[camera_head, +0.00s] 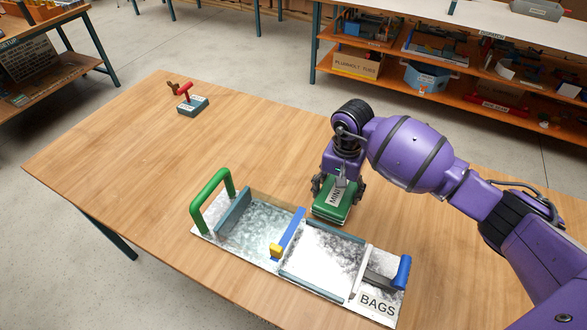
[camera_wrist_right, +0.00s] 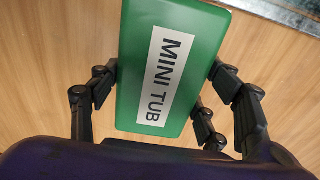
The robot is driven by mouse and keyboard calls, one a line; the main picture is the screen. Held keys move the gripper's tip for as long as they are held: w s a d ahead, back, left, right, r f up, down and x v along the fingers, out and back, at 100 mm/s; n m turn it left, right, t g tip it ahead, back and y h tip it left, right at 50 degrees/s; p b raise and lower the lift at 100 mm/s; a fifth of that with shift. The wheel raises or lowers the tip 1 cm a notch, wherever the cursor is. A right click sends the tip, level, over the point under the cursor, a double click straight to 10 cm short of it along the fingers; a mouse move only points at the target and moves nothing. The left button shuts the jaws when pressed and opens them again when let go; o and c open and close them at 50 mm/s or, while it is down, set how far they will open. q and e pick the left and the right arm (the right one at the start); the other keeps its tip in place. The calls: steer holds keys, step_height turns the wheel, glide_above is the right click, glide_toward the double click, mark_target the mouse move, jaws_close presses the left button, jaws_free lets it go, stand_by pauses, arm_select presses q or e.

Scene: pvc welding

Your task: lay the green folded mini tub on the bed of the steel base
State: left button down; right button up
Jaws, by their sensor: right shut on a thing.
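The green folded mini tub (camera_head: 330,208) is a flat green block with a white "MINI TUB" label. It also fills the middle of the right wrist view (camera_wrist_right: 198,28). My right gripper (camera_head: 338,188) is shut on it, with black fingers on both sides of the tub (camera_wrist_right: 165,95). The tub is just behind the steel base; whether it touches the table is hard to tell. The steel base (camera_head: 262,226) has a green handle at its left, a blue upright with a yellow block mid-way, and a "BAGS" label at its right. Its bed is bare. My left gripper is not in view.
A small grey block with a red handle (camera_head: 190,103) stands at the table's far left. The wooden table (camera_head: 130,150) is clear around it. The blue-tipped lever (camera_head: 401,272) and upright parts rise from the base. Shelves (camera_head: 440,65) stand beyond the table.

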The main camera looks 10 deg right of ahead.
step_height(320, 180, down, 2)
steer(key=shift+s+f, duration=0.1)
steer(key=shift+f, duration=0.25)
steer(key=o, duration=1.3)
steer(key=shift+o, duration=0.2)
steer(key=shift+r, duration=0.1)
